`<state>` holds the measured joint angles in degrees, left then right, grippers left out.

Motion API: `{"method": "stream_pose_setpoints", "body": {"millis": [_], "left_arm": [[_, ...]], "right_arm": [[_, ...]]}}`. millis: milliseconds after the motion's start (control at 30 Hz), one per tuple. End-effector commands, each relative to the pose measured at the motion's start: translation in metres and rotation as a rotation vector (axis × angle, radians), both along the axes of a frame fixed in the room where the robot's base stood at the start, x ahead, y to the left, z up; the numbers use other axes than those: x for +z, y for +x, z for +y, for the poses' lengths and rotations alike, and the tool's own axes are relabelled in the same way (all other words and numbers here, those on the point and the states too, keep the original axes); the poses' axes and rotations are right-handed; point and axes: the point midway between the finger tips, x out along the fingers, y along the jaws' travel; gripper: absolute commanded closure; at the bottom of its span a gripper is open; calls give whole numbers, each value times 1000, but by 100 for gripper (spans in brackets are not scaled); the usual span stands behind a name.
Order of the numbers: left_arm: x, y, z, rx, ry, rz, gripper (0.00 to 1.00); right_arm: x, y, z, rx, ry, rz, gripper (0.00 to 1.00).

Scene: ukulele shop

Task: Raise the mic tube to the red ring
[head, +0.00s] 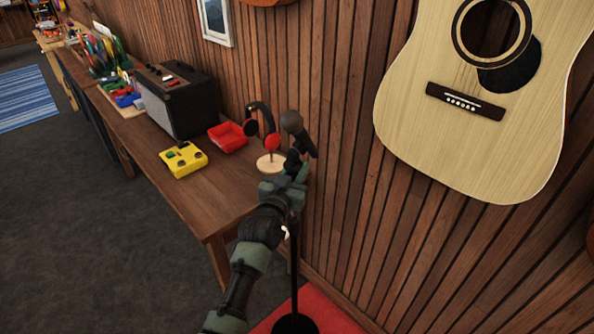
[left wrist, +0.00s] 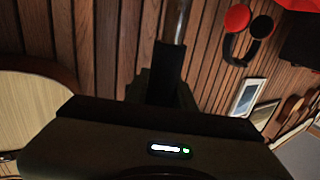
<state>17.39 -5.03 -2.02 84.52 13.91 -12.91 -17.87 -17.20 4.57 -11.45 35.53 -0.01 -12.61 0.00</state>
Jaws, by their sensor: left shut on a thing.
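The microphone (head: 297,130) sits tilted on top of its stand, close to the slatted wall. My left gripper (head: 294,168) is just below the microphone, shut on the mic tube. In the left wrist view the shiny mic tube (left wrist: 177,22) runs up from between the dark fingers (left wrist: 165,75). In the head view the stand's dark lower tube (head: 294,262) goes down to a round black base (head: 295,324). I cannot make out the red ring in either view. My right gripper is not in view.
A wooden table (head: 205,198) is left of the stand, with red-and-black headphones (head: 270,140) on a holder, a red tray (head: 228,137), a yellow pedal (head: 183,159) and an amplifier (head: 178,98). An acoustic guitar (head: 415,95) hangs on the wall at right. A red mat (head: 335,318) lies under the base.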

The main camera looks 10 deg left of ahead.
Motion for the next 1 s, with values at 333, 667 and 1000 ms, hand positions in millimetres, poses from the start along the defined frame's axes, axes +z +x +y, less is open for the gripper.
{"method": "stream_pose_setpoints", "body": {"millis": [333,667,1000], "left_arm": [[34,0,0,1,0,-6,100],[34,0,0,1,0,-5,53],[31,-10,1,0,0,-4,53]], "right_arm": [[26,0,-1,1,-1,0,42],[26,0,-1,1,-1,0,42],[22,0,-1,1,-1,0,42]]}}
